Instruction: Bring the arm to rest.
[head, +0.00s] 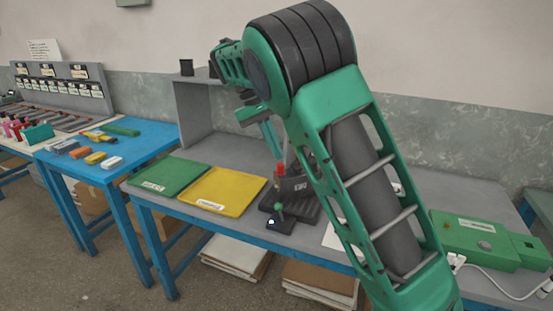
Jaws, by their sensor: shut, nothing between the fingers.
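My green and dark arm fills the middle and right of the head view. It rises to a bent elbow and reaches down behind it over the bench. My gripper (284,162) is small and partly hidden by the arm. It is shut with nothing in it, close above or beside a small red piece (280,170) at a dark grey device (296,203) on the grey bench. I cannot tell whether the fingers touch that piece.
A green tray (170,177) and a yellow tray (223,191) lie on the grey bench (226,150) left of the device. A green box (474,240) with a white cable stands at the right. A blue table (155,136) with several small coloured blocks stands left.

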